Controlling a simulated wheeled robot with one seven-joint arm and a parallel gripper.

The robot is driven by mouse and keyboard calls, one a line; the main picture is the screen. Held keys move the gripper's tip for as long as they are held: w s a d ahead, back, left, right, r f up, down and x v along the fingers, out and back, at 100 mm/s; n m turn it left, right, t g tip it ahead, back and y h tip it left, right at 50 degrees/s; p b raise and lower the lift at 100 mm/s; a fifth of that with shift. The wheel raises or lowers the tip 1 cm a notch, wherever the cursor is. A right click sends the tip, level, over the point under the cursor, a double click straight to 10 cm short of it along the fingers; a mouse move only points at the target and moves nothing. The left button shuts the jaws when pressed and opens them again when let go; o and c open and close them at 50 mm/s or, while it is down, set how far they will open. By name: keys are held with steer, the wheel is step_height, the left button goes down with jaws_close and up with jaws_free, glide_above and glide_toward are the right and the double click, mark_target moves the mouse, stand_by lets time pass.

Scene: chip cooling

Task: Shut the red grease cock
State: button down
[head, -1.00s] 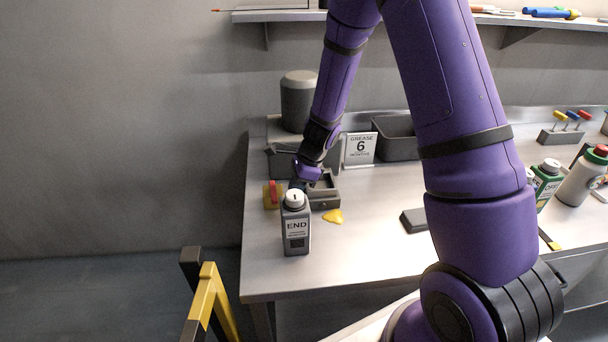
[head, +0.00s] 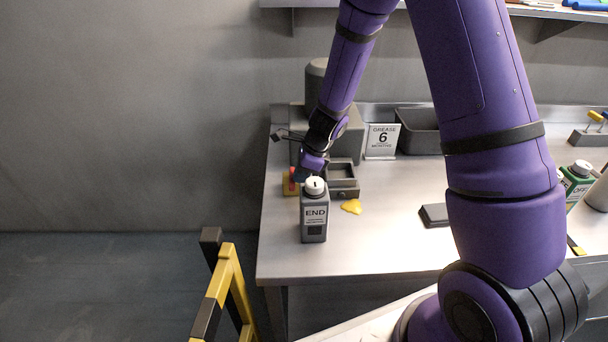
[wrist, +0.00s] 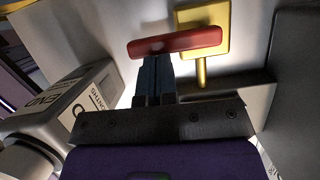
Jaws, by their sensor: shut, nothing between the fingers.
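The red cock handle (wrist: 175,42) lies across the top of the wrist view, in front of a yellow valve body (wrist: 208,18) with a yellow stem below it. My gripper (wrist: 153,62) is shut and empty, its fingertips right at the red handle's near edge; I cannot tell whether they touch. In the head view the red handle (head: 293,180) and yellow body (head: 286,188) show small at the left of the bench unit. My gripper (head: 308,178) is there beside them, mostly hidden behind the white-capped END bottle (head: 314,222).
The END bottle also stands close at the left of the wrist view (wrist: 75,100). A yellow-black barrier (head: 226,280) stands in front.

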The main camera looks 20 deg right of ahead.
stand_by(0.4)
steer(key=shift+w+d, duration=0.2)
steer(key=shift+d, duration=0.85)
steer(key=d, duration=0.2)
steer(key=shift+s+d, duration=0.35)
steer(key=w+v, duration=0.1)
steer(key=v, duration=0.8)
steer(key=f+n, duration=0.1)
steer(key=f, duration=0.1)
steer(key=w+f+n+g, duration=0.1)
steer(key=f+n, duration=0.1)
steer(key=f, duration=0.1)
steer(key=a+f+n+g, duration=0.1)
steer(key=f, duration=0.2)
steer(key=shift+w+a+n, duration=0.1)
steer(key=shift+w+n, duration=0.1)
steer(key=shift+n, duration=0.2)
steer(key=shift+s+a+f, duration=0.1)
steer(key=shift+s+a, duration=0.05)
steer(key=shift+a, duration=1.9)
